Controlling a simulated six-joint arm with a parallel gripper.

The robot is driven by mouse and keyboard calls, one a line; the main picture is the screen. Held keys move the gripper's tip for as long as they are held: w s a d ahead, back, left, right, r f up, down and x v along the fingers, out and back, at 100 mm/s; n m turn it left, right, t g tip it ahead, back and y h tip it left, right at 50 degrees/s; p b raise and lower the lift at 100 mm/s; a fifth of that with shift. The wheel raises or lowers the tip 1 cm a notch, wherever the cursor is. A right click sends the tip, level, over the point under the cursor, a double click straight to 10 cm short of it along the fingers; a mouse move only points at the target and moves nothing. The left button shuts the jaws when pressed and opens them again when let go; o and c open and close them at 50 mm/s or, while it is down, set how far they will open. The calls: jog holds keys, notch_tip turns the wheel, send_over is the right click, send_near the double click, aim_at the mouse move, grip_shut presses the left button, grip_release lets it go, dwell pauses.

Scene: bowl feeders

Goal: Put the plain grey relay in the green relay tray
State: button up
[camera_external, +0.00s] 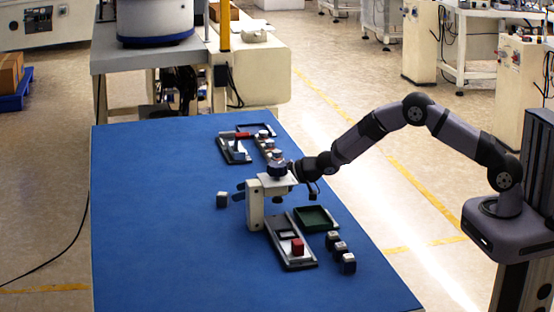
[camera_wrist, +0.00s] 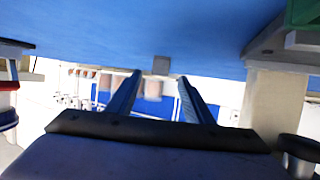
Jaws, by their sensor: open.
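A small grey relay block (camera_external: 222,200) sits alone on the blue table, left of the light grey post fixture. In the wrist view the grey block (camera_wrist: 161,65) lies ahead, lined up with the gap between the fingertips. My gripper (camera_external: 240,190) is mostly hidden behind the fixture; its dark tips show just right of the block, apart from it. The wrist view shows my gripper (camera_wrist: 160,77) open, with nothing held. The green tray (camera_external: 315,219) lies right of the fixture and looks empty. A green corner (camera_wrist: 303,12) shows at the wrist view's upper right.
The post fixture (camera_external: 256,205) stands close beside my gripper; its post (camera_wrist: 272,98) shows at right. A red block (camera_external: 298,246) sits on a grey plate, near several dark, light-topped blocks (camera_external: 341,248). Another tray group (camera_external: 235,150) is at the back. The table's left is clear.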

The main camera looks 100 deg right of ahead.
aim_at(226, 193)
jog(key=shift+w+d+p, duration=0.15)
jog(key=shift+w+d, duration=0.05)
jog(key=shift+w, duration=0.3)
jog(key=shift+w+d+p, duration=0.15)
jog(key=shift+w, duration=0.3)
jog(key=shift+p+x, duration=0.4)
jog(key=shift+x, duration=1.2)
grip_shut()
jog(key=shift+r, duration=0.15)
